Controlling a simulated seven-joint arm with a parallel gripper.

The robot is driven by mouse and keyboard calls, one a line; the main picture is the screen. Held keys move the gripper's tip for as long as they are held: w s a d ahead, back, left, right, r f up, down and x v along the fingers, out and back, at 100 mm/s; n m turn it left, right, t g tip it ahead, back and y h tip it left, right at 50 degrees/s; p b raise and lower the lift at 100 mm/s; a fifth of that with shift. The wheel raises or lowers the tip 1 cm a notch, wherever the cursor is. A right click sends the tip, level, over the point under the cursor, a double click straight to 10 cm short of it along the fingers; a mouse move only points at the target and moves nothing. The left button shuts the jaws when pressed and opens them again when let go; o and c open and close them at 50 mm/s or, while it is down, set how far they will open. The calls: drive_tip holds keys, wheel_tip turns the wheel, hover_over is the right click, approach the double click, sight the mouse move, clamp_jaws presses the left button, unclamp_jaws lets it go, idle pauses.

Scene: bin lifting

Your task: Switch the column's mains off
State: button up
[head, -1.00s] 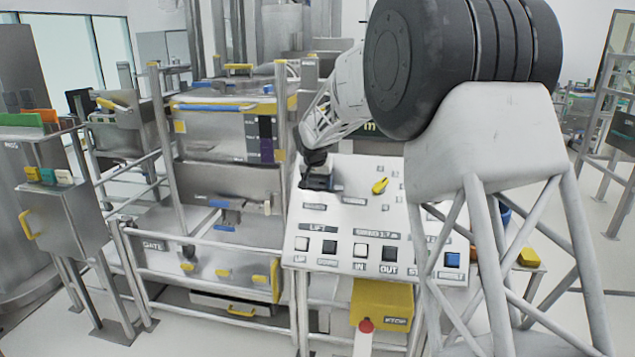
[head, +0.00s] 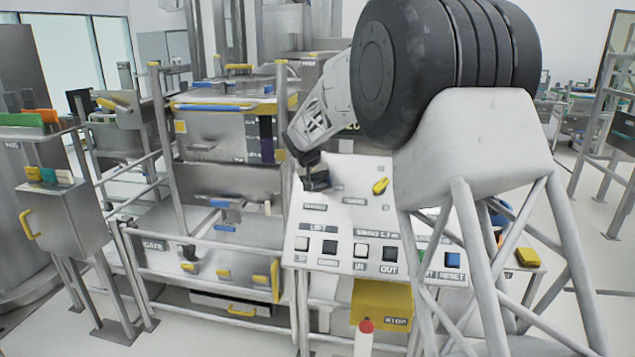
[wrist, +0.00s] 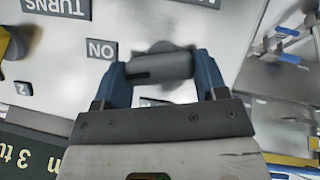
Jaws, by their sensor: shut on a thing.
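The control panel (head: 345,215) is a sloped white board with labelled buttons along its lower edge. My gripper (head: 316,183) is at the panel's upper left. In the wrist view my gripper (wrist: 160,70) is shut on a grey bar-shaped rotary handle (wrist: 165,65), with a blue finger at each end of the bar. The handle has a dark mark near one end and lies almost level across that picture. An ON label (wrist: 101,49) shows beside it, upside down. Another label below the handle is mostly hidden by my gripper. In the head view my fingers hide the handle.
A yellow selector (head: 380,186) sits on the panel right of my gripper. Below the buttons is a yellow STOP box (head: 382,305) with a red-topped part in front. The railed lifting frame with a steel bin (head: 225,135) stands to the left.

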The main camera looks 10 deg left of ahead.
drive_tip(key=n+h, duration=0.1)
drive_tip(key=n, duration=0.1)
drive_tip(key=n+t+h, duration=0.1)
drive_tip(key=n, duration=0.1)
drive_tip(key=n+h, duration=0.1)
drive_tip(key=n, duration=0.1)
drive_tip(key=shift+a+t, duration=0.3)
drive_tip(key=shift+t, duration=0.1)
drive_tip(key=n+t, duration=0.1)
drive_tip(key=n, duration=0.2)
drive_tip(key=n+t+h, duration=0.1)
drive_tip(key=n, duration=0.2)
drive_tip(key=shift+s+a+f+t, duration=0.15)
drive_tip(key=shift+a+f+t, duration=0.05)
drive_tip(key=shift+t, duration=0.2)
drive_tip(key=shift+n, duration=0.3)
drive_tip(key=o, duration=0.9)
drive_tip(key=shift+o, duration=0.2)
drive_tip(key=v, duration=0.8)
drive_tip(key=shift+f, duration=0.1)
